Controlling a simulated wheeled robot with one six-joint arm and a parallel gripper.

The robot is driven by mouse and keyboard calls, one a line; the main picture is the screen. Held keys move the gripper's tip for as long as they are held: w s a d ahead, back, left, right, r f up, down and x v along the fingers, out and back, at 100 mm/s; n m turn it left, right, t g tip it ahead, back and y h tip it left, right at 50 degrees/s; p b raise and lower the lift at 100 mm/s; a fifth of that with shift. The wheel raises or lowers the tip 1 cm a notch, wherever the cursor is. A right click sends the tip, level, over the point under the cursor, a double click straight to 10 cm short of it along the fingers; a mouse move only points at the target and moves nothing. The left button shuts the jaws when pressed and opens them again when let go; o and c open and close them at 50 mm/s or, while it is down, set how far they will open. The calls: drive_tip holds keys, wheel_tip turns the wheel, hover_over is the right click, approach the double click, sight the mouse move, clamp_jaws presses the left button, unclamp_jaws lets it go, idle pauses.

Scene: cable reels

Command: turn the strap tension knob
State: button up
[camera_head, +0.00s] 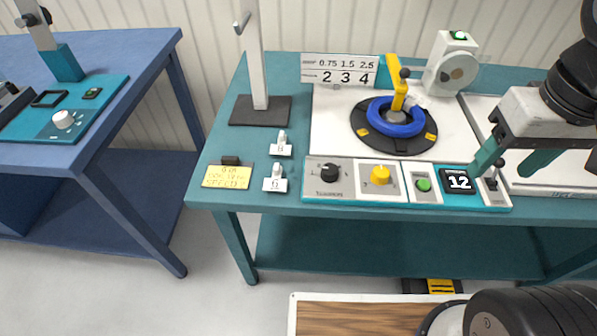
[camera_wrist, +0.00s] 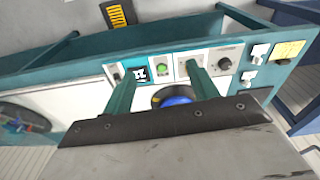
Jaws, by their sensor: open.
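The control panel on the teal bench has a black knob (camera_head: 330,173) with small print below it that I cannot read surely. Beside it are a yellow knob (camera_head: 380,175), a green button (camera_head: 423,184), a display reading 12 (camera_head: 458,180) and a small lever (camera_head: 491,183). I cannot tell which knob is the strap tension one. My gripper (camera_head: 505,170) is open and empty above the panel's right end. In the wrist view, the black knob (camera_wrist: 225,64) is right of my gripper (camera_wrist: 160,70), and one finger hides most of the yellow knob.
A reel with blue cable (camera_head: 397,117) and a yellow arm (camera_head: 399,85) stand behind the panel. A grey post (camera_head: 257,60) and two small white switches (camera_head: 280,145) are at left. A blue bench (camera_head: 110,125) with a white knob (camera_head: 63,119) stands farther left.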

drive_tip(key=w+a+f+n, duration=0.45)
drive_tip(key=w+a, duration=0.35)
drive_tip(key=w, duration=0.3)
drive_tip(key=n+g, duration=0.1)
drive_tip(key=n, duration=0.2)
hover_over(330, 169)
wheel_tip(330, 169, down, 11)
drive_tip(key=shift+s+r, duration=0.1)
drive_tip(key=shift+r, duration=0.05)
drive_tip(key=shift+a+f, duration=0.15)
drive_tip(key=shift+f, duration=0.2)
wheel_tip(330, 169, down, 7)
drive_tip(key=shift+f, duration=0.2)
drive_tip(key=c, duration=1)
